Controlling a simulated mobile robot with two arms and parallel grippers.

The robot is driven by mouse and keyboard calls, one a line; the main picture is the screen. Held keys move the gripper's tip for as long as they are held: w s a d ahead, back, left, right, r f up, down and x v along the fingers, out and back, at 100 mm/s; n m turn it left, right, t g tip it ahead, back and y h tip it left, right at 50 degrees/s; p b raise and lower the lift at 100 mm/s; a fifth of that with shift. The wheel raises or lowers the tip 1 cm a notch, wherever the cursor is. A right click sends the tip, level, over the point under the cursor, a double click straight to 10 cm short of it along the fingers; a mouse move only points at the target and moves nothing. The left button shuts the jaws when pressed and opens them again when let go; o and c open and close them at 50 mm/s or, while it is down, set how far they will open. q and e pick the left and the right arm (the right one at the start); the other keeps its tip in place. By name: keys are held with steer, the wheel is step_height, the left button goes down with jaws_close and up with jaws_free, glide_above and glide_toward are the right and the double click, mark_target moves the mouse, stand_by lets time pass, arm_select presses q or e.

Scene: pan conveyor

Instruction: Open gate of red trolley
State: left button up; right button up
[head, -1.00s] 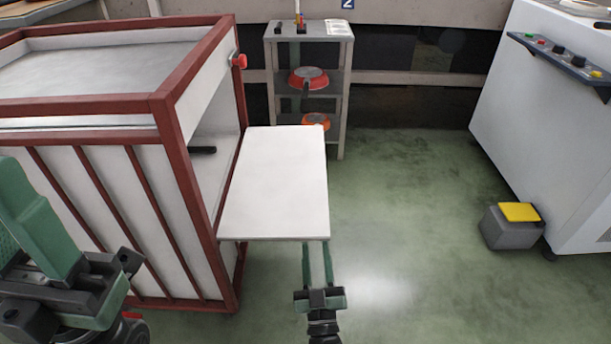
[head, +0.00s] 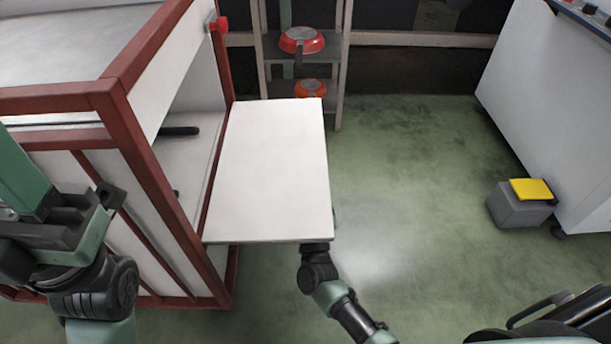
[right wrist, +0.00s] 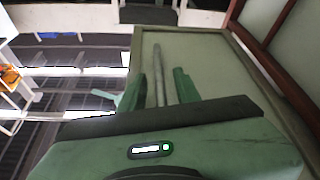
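The red trolley (head: 124,98) stands at the left in the head view, with a dark red frame and white panels. Its white gate (head: 268,170) sticks out flat to the right from the open side. My right arm reaches under the near edge of the gate, which hides that gripper in the head view. In the right wrist view my right gripper (right wrist: 158,92) has its green fingers apart, close to a pale framed panel (right wrist: 215,75); contact cannot be told. My left gripper (head: 75,215) is in front of the trolley's near side; its fingertips are unclear.
A grey shelf rack (head: 338,75) with a red pan (head: 302,40) and an orange-red pan (head: 310,88) stands behind the gate. A white machine (head: 545,105) and a grey pedal box with a yellow top (head: 531,190) are at the right. The green floor between is clear.

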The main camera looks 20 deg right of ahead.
steer(key=shift+w+r, duration=0.25)
steer(key=shift+w, duration=0.25)
jaws_close()
stand_by(1.1)
